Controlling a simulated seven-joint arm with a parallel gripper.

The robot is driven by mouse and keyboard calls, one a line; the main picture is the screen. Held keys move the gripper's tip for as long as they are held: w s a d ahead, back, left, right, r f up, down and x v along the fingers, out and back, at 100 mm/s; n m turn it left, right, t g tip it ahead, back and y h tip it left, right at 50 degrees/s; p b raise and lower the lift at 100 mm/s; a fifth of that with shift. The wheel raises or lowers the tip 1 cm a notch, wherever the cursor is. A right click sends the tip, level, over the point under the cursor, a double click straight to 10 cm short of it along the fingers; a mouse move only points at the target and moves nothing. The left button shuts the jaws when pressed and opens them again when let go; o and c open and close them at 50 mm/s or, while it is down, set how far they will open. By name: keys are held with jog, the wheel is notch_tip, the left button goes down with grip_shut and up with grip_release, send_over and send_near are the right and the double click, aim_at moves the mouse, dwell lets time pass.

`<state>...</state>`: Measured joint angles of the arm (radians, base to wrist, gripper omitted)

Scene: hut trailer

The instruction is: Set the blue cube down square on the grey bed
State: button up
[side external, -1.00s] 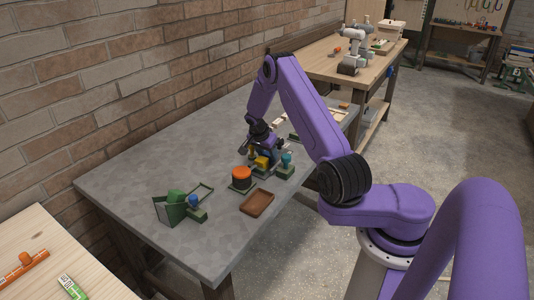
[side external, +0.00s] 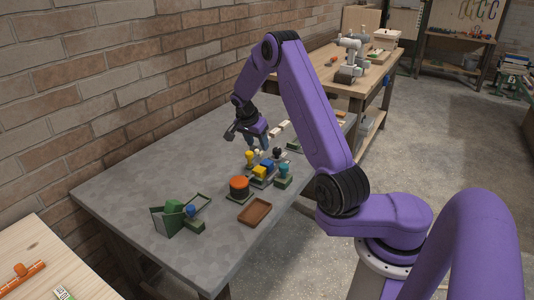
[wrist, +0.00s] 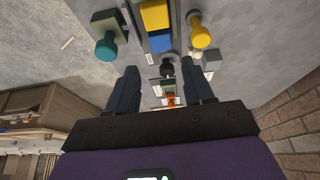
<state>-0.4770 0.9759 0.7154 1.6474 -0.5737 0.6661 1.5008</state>
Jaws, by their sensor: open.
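The blue cube (side external: 267,164) sits beside the yellow block (side external: 259,173) on a low grey bed (side external: 262,184). In the wrist view the blue cube (wrist: 160,41) is next to the yellow block (wrist: 155,15), roughly in line with it. The cube looks about square to the bed, but its fit underneath is hidden. My gripper (side external: 247,138) is raised above and behind the cube, apart from it. In the wrist view my gripper (wrist: 161,80) has its fingers wide apart with nothing between them.
A yellow knob (side external: 249,157) and teal knob (side external: 284,169) flank the bed, with a black knob (wrist: 167,69) close by. An orange-topped round piece (side external: 239,185), brown tray (side external: 255,212) and green holder (side external: 170,217) stand nearer. The table's left part is clear.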

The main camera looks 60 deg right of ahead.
jog(key=w+a+r+n+t+y, duration=0.1)
jog(key=w+a+r+n, duration=0.2)
jog(key=a, duration=0.4)
jog(key=a+r+n, duration=0.2)
jog(key=a+n, duration=0.2)
jog(key=a, duration=0.2)
jog(key=s+a+r+n+y, duration=0.1)
jog(key=s+a+r+n, duration=0.15)
jog(key=a+n, duration=0.2)
jog(key=s+a+r+n, duration=0.1)
jog(key=s+a+n, duration=0.25)
jog(key=a, duration=0.25)
jog(key=s+a+r+n+y, duration=0.1)
jog(key=s+n, duration=0.6)
jog(key=s, duration=0.7)
jog(key=s+a+r+n+y, duration=0.1)
jog(key=s+a+n, duration=0.1)
jog(key=s+n, duration=0.6)
jog(key=s, duration=0.7)
jog(key=shift+s+n+g+y, duration=0.2)
jog(key=shift+n+g+y, duration=0.1)
jog(key=shift+g+y, duration=0.1)
jog(key=shift+a, duration=0.1)
